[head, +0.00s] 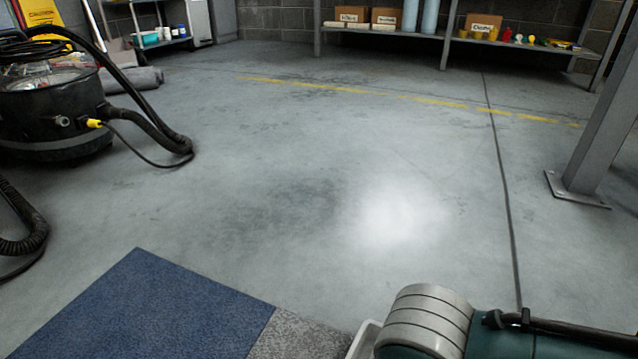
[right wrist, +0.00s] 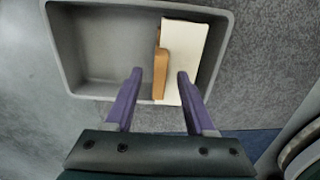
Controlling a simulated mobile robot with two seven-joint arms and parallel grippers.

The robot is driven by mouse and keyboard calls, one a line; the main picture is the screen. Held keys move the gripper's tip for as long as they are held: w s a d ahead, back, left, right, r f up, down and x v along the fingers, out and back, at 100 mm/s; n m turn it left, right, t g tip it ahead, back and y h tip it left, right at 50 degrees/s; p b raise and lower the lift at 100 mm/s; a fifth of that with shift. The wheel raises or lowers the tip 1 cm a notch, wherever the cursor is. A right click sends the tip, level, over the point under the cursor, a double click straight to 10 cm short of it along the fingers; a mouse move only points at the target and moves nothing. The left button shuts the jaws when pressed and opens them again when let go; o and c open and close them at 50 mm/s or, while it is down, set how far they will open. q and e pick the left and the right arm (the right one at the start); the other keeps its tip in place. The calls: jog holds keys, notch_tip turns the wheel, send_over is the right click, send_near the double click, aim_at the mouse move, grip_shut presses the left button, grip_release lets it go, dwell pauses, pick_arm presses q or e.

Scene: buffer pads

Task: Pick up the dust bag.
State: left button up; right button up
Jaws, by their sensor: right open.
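In the right wrist view, the dust bag (right wrist: 185,45) appears as a flat cream-white piece with a tan cardboard collar (right wrist: 161,62) along its left side. It stands or leans at the right end of a grey tray (right wrist: 60,50). My right gripper (right wrist: 159,74) is open. Its two purple fingers appear on either side of the collar and part of the bag; I cannot tell whether they touch it. In the head view only a pale edge of the tray (head: 362,341) shows at the bottom; the bag and right gripper are hidden. My left gripper is not in view.
A black vacuum (head: 50,110) with a hose stands at the left. A blue mat (head: 170,310) lies at the lower left, beside grey carpet (head: 290,338). A steel post (head: 600,130) stands at the right, and shelves (head: 400,34) at the back. The middle floor is clear.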

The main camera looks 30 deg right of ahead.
jog(key=shift+c, duration=0.2)
grip_shut()
dwell(1.1)
